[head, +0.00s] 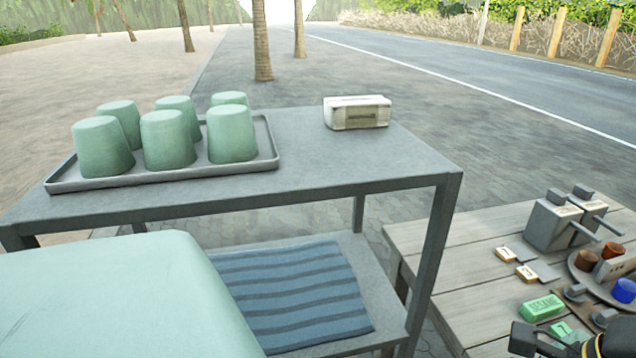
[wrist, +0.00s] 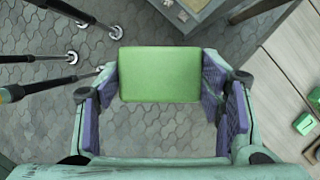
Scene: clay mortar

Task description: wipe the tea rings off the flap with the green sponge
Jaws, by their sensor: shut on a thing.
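My gripper (wrist: 160,88) shows in the wrist view, its purple-padded fingers on either side of a plain green sponge (wrist: 160,70). It is shut on the sponge and holds it above paved ground. I cannot make out my gripper or the held sponge in the head view. No tea rings show in either view, and I cannot tell which surface is the flap.
A grey table (head: 330,165) bears a tray (head: 165,180) of several upturned green cups and a pale box (head: 357,113). A striped cloth (head: 290,295) lies on its lower shelf. A plank table (head: 450,290) at right holds small blocks, metal boxes and pots.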

